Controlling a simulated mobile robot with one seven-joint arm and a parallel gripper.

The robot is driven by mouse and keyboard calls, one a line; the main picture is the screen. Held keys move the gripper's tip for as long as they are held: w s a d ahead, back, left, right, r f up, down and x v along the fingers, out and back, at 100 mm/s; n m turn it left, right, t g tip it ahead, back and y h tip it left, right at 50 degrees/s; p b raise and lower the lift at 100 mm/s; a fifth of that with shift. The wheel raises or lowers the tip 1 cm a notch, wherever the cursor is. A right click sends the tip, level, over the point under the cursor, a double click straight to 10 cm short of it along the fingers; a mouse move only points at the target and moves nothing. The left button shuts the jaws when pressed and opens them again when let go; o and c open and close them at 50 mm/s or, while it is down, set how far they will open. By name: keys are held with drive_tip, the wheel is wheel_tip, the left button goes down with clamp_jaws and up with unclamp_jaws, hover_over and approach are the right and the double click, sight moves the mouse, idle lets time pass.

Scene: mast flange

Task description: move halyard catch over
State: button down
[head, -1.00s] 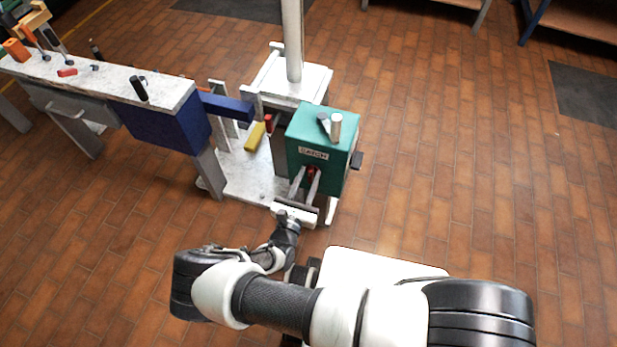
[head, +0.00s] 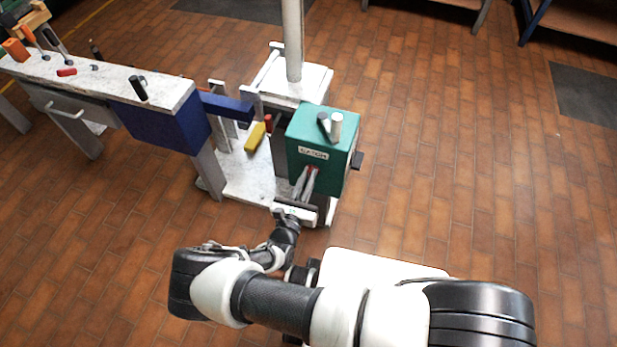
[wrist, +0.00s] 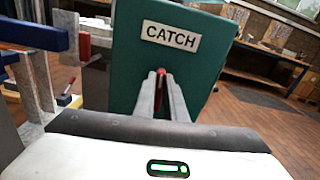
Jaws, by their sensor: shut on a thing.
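The halyard catch is a green box (head: 318,132) with a CATCH label on its front, standing near the mast foot; it also fills the middle of the wrist view (wrist: 170,35). A small red lever (wrist: 161,72) sticks out of its front below the label. My gripper (head: 309,172) is at the front of the box with its two grey fingers closed on the red lever. The fingers hide most of the lever. In the wrist view my gripper (wrist: 162,78) reaches the lever from straight in front.
A white mast (head: 292,40) rises behind the box. A blue bar (head: 228,107) and a yellow piece (head: 255,137) are at the left. A workbench (head: 130,82) with tools stands further left.

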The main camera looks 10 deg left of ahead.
drive_tip(key=shift+a+f+n+b, duration=0.3)
drive_tip(key=shift+n+b, duration=0.95)
drive_tip(key=shift+n, duration=1.55)
drive_tip(key=shift+a+f+n+b, duration=0.3)
drive_tip(key=shift+n+b, duration=0.9)
drive_tip(key=shift+n, duration=1.6)
drive_tip(key=shift+a+f+n+b, duration=0.15)
drive_tip(key=shift+f+n+b, duration=0.2)
drive_tip(key=shift+n+b, duration=1.7)
drive_tip(key=shift+n+p, duration=0.75)
drive_tip(key=shift+n, duration=0.2)
drive_tip(key=c, duration=1.8)
unclamp_jaws()
drive_tip(key=s+a+p, duration=0.1)
drive_tip(key=s+p, duration=0.1)
drive_tip(key=s, duration=1.5)
drive_tip(key=shift+s+a, duration=0.15)
drive_tip(key=shift+a, duration=0.05)
